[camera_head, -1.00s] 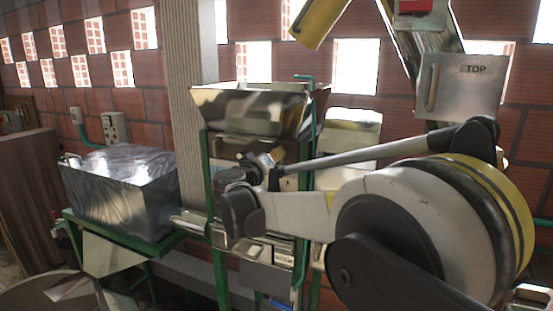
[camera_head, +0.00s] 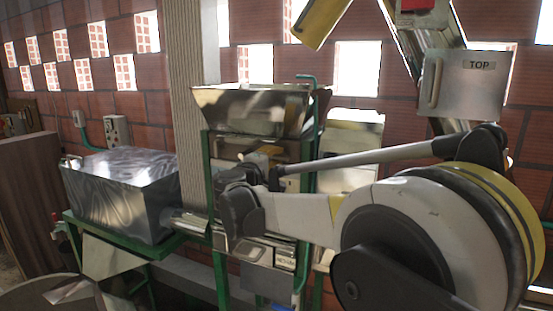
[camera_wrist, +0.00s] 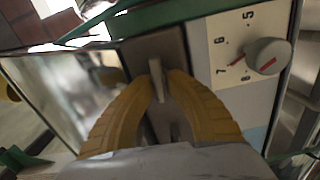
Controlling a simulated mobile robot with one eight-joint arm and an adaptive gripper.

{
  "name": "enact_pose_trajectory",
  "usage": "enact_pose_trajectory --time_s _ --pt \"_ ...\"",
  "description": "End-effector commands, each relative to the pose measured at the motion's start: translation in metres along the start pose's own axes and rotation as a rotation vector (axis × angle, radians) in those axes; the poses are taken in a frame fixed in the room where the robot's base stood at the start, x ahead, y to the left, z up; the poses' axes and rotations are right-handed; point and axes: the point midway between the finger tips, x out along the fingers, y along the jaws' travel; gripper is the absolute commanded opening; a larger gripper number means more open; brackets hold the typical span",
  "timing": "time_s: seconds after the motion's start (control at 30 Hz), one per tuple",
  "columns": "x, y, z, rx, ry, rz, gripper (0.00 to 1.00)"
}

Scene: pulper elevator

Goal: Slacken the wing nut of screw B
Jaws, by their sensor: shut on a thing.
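In the wrist view, a grey metal wing nut (camera_wrist: 157,78) stands out from a dark brown plate (camera_wrist: 150,48). My gripper (camera_wrist: 165,82) has its two yellow ridged fingers closed on the nut, one on each side. The lower part of the nut and the screw behind it are partly hidden by the fingers. No letter marking the screw is readable. In the head view, my gripper (camera_head: 262,159) is at the front of the machine below the metal hopper (camera_head: 250,108); my wrist hides most of it and the nut.
A grey dial knob (camera_wrist: 267,56) with a red pointer and a numbered scale (camera_wrist: 228,44) sits close right of my gripper. A green frame bar (camera_wrist: 150,20) crosses above. In the head view, a metal bin (camera_head: 120,190) stands left, and a box marked TOP (camera_head: 465,85) hangs right.

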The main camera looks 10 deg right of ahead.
Motion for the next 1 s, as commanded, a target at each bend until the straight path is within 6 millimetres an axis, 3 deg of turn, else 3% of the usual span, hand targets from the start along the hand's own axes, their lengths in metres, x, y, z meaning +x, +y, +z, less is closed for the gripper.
enact_pose_trajectory --time_s 0.7,0.73,0.8,1.0 --pt "0.0005 -0.0001 0.0005 -0.072 -0.001 0.001 0.00" --pt "0.0004 -0.0001 0.0004 -0.072 -0.001 0.001 0.25" --pt "0.0004 -0.0001 0.0004 -0.071 -0.001 0.001 0.39" --pt "0.0002 -0.0003 0.0002 -0.071 0.000 0.000 0.39"
